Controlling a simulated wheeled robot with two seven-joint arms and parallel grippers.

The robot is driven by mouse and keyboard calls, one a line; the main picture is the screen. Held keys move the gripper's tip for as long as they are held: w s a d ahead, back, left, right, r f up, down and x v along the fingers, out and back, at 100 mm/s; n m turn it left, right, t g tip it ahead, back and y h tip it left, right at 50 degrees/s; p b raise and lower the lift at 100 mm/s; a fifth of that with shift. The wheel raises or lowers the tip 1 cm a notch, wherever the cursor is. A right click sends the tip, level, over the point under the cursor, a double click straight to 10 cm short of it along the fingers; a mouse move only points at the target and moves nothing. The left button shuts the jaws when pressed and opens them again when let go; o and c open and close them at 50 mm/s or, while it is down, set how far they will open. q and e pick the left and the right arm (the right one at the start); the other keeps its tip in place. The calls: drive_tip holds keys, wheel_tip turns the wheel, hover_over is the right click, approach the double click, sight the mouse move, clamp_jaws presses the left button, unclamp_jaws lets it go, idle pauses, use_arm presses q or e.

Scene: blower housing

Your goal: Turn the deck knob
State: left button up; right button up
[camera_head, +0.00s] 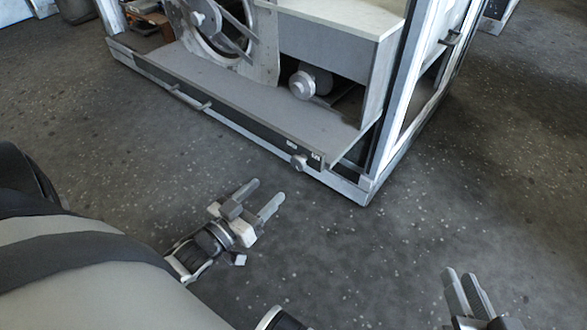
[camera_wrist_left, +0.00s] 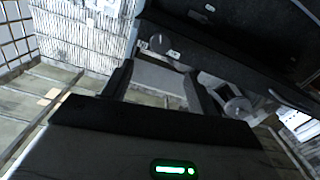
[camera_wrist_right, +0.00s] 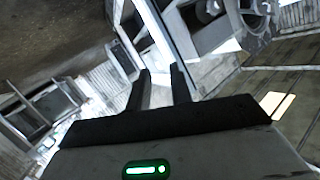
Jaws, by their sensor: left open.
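The deck knob (camera_head: 299,162), a small round grey knob, sticks out from the dark front edge of the housing's deck, near its right end. Small pale labels are by it. My left gripper (camera_head: 267,190) is open and empty, in front of and below the knob, a little to its left and apart from it. In the left wrist view, a small round shape that looks like the knob (camera_wrist_left: 157,43) shows beyond the fingers (camera_wrist_left: 160,78). My right gripper (camera_head: 461,273) is open and empty at the lower right, well away from the housing. Its parted fingers show in the right wrist view (camera_wrist_right: 161,72).
The blower housing's grey deck (camera_head: 240,100) carries a large round blower frame (camera_head: 215,35) and a motor pulley (camera_head: 302,85). A metal corner post (camera_head: 390,100) rises right of the knob. The speckled floor (camera_head: 360,250) between the grippers is clear.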

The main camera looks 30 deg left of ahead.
sight(296, 164)
use_arm(q)
drive_tip(key=w+b, duration=0.1)
drive_tip(key=w, duration=0.2)
drive_tip(key=w+b, duration=0.1)
drive_tip(key=w, duration=0.6)
drive_tip(key=shift+w+d+f+b, duration=0.1)
drive_tip(key=shift+w+d+b, duration=0.1)
drive_tip(key=shift+d+b, duration=0.2)
drive_tip(key=shift+w, duration=0.15)
drive_tip(key=c, duration=1)
use_arm(e)
drive_tip(key=shift+w+a+r+m+t+y, duration=0.25)
drive_tip(key=shift+a+r+m+t+y, duration=0.2)
drive_tip(key=shift+r+m+y, duration=0.2)
